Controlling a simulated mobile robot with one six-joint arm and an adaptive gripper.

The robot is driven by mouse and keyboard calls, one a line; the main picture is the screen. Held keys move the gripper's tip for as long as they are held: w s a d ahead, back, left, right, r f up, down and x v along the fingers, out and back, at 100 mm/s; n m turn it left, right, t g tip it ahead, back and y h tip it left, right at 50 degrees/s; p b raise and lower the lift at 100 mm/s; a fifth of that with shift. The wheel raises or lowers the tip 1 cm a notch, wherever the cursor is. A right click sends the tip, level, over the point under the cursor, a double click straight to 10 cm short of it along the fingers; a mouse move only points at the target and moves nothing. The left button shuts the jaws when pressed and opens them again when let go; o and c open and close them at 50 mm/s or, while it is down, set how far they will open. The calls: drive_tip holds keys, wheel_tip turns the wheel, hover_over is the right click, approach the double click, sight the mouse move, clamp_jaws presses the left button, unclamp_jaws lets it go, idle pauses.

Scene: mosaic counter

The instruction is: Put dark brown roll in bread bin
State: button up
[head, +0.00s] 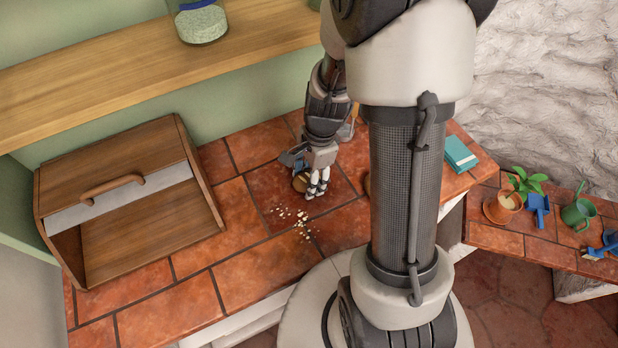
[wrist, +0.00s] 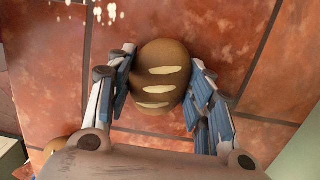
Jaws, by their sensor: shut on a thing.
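The dark brown roll (wrist: 160,72) has pale slashes across its top. In the wrist view it sits between the two fingers of my gripper (wrist: 162,85), which is shut on it. In the head view my gripper (head: 315,186) is low over the tiled counter, and only part of the roll (head: 300,182) shows beside the fingers. I cannot tell whether the roll still touches the tiles. The wooden bread bin (head: 105,165) stands to the left on the counter, with a handle on its lid. Its front looks open, with a bare wooden floor showing.
Pale crumbs (head: 302,222) lie in front of my gripper. Tiles between the gripper and the bin are clear. A wooden shelf (head: 150,70) with a glass jar (head: 201,22) runs above the back. Another brown rounded thing (wrist: 57,143) shows partly at the wrist view's lower left.

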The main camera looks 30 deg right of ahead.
drive_tip(key=o, duration=0.6)
drive_tip(key=shift+f, duration=0.15)
drive_tip(key=o, duration=0.5)
drive_tip(key=shift+c, duration=0.2)
